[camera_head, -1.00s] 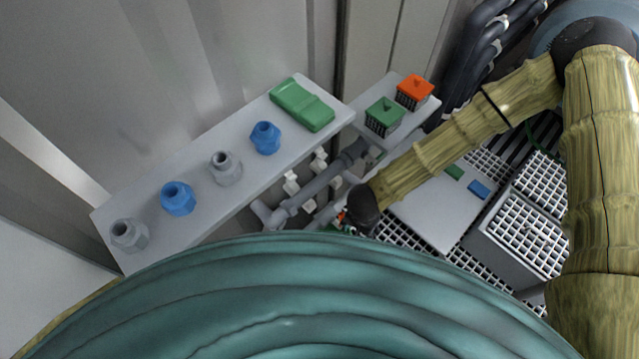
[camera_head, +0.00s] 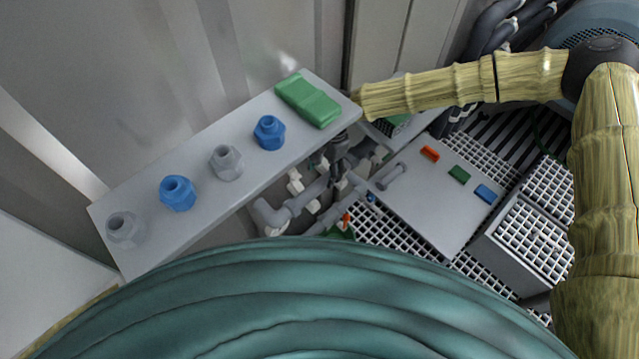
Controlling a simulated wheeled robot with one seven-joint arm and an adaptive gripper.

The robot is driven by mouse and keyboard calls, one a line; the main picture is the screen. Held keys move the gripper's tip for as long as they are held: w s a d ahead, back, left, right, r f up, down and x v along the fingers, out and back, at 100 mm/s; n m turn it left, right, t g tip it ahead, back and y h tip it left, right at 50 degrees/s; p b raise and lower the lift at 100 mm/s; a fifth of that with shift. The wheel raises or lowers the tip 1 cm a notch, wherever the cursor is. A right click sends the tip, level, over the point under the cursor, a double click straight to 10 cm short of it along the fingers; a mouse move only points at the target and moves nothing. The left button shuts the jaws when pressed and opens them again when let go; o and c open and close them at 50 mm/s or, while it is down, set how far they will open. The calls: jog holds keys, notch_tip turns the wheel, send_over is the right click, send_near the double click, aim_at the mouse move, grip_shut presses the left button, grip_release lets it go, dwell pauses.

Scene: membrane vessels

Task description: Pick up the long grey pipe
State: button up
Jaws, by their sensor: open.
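A long grey pipe (camera_head: 312,191) slants up to the right below the shelf, with a bent elbow at its lower left end. White clips lie along it. Several other grey pipe parts crowd its upper right end, so that end is unclear. My arm reaches in from the right, and its wrist is hidden behind the shelf's right end. My gripper (camera_head: 338,152) shows only as small dark parts just below that end, close to the pipe's upper end. It is open; its fingertips are hard to make out, and I cannot tell whether they touch the pipe.
A grey shelf (camera_head: 147,254) holds blue and grey hex fittings and a green block (camera_head: 308,101). A grey panel (camera_head: 432,215) carries a short grey cylinder (camera_head: 392,177) and red, green and blue pieces. A gridded box (camera_head: 530,235) stands right. A teal ribbed surface (camera_head: 310,295) fills the foreground.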

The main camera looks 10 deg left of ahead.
aim_at(323, 180)
jog(key=f, duration=0.6)
jog(key=shift+s+a, duration=0.3)
jog(key=shift+s, duration=0.1)
jog(key=c, duration=1.2)
